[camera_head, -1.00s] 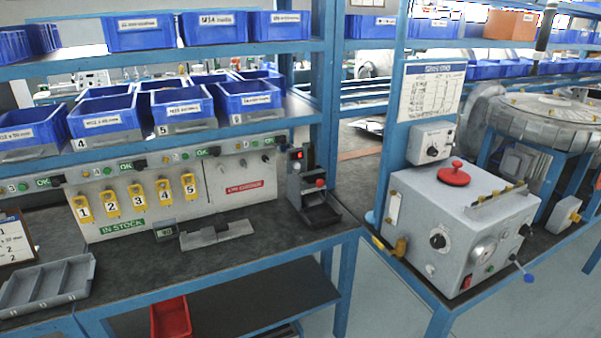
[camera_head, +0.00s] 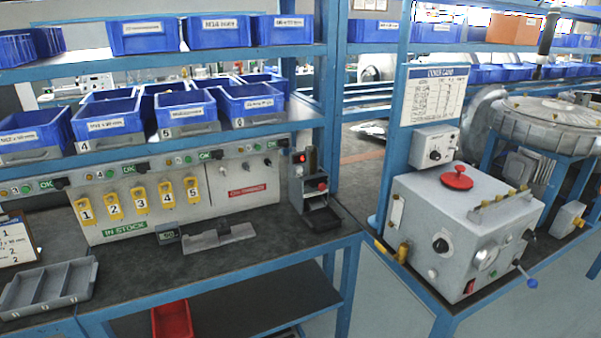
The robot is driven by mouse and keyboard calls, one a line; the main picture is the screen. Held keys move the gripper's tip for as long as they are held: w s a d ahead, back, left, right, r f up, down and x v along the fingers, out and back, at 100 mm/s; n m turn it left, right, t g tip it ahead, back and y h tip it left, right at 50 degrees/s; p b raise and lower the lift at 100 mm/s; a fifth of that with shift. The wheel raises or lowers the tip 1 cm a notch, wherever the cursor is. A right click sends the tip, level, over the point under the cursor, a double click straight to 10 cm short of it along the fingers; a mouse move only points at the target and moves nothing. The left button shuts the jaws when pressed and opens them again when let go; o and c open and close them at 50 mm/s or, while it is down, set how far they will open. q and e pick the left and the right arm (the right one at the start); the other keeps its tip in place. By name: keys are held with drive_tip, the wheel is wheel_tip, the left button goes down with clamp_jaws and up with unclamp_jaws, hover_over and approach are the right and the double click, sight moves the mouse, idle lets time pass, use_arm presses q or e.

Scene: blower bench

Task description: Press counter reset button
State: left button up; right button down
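A small dark device with a display (camera_head: 168,235) lies on the dark bench top, beside a grey metal bracket (camera_head: 218,237). It may be the counter, but its button is too small to make out. A grey machine box (camera_head: 460,232) with a red mushroom-shaped knob (camera_head: 457,178) on top stands on the right bench. Neither of my grippers is in view.
Yellow numbered tags (camera_head: 140,200) hang on the light panel. Blue bins (camera_head: 108,116) fill the shelves above. A grey divided tray (camera_head: 50,285) sits at the left, and a red bin (camera_head: 172,318) is below the bench. The bench's front middle is clear.

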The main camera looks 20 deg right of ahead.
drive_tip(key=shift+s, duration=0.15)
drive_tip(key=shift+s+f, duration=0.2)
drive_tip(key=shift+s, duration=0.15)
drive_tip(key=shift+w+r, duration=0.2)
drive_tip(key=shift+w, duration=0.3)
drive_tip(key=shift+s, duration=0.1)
